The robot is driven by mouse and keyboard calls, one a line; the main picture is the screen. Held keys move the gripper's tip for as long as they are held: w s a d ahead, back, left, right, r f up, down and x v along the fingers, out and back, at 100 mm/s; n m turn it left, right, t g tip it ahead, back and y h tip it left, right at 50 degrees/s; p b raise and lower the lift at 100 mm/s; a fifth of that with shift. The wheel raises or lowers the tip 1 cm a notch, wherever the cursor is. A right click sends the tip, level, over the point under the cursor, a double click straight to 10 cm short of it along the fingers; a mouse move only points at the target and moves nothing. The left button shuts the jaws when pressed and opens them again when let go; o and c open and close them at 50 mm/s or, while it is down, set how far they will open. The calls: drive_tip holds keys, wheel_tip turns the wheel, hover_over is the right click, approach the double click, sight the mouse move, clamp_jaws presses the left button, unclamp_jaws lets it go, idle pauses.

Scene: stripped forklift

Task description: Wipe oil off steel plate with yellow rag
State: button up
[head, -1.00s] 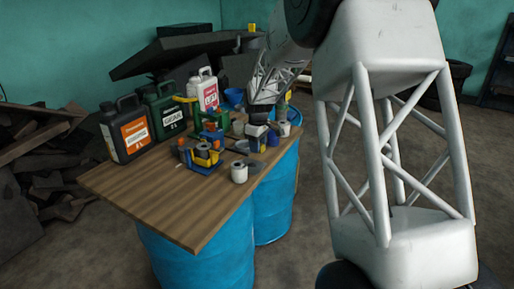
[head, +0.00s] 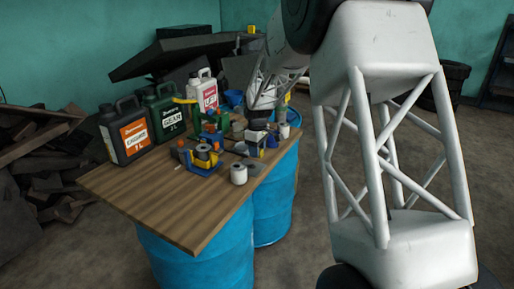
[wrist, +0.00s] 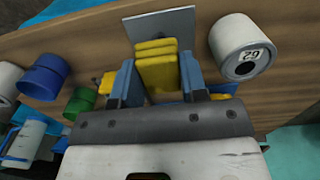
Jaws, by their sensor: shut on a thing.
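My gripper (wrist: 157,82) is shut on a folded yellow rag (wrist: 157,65), which sits between its two blue fingers in the wrist view. A flat grey steel plate (wrist: 162,24) lies on the wooden table just beyond the rag, and the rag overlaps its near edge in that view. I cannot tell whether the rag touches the plate. No oil can be made out on the visible part of the plate. In the head view my gripper (head: 256,143) is low over the table's right side, with the rag hardly visible there.
A white-grey cylinder marked 29 (wrist: 240,48) stands close right of the plate. Blue (wrist: 42,78) and green (wrist: 80,103) cylinders are at left. An orange-labelled can (head: 126,131) and other jugs line the table's back left. The front of the wooden table (head: 165,207) is bare.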

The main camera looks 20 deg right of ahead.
sight(257, 169)
drive_tip(key=shift+f, duration=2.7)
drive_tip(key=shift+w+a+f, duration=0.3)
drive_tip(key=shift+w+f, duration=0.05)
drive_tip(key=shift+f, duration=0.25)
drive_tip(key=shift+c, duration=0.3)
drive_tip(key=shift+w+a+f, duration=0.2)
drive_tip(key=shift+w+a, duration=0.05)
drive_tip(key=shift+w+a+r, duration=0.15)
drive_tip(key=shift+w+a, duration=0.05)
drive_tip(key=shift+a, duration=0.05)
drive_tip(key=shift+w+a, duration=0.55)
drive_tip(key=shift+w+a+r, duration=0.1)
drive_tip(key=shift+w+a, duration=0.15)
drive_tip(key=shift+w, duration=0.05)
drive_tip(key=shift+w+a, duration=0.3)
drive_tip(key=shift+w+a+f, duration=0.15)
drive_tip(key=shift+f, duration=0.05)
drive_tip(key=shift+w+a, duration=0.2)
drive_tip(key=shift+s+d, duration=2.15)
drive_tip(key=shift+s, duration=0.05)
drive_tip(key=shift+s+d+r, duration=0.1)
drive_tip(key=shift+d+r, duration=0.05)
drive_tip(key=shift+r, duration=4)
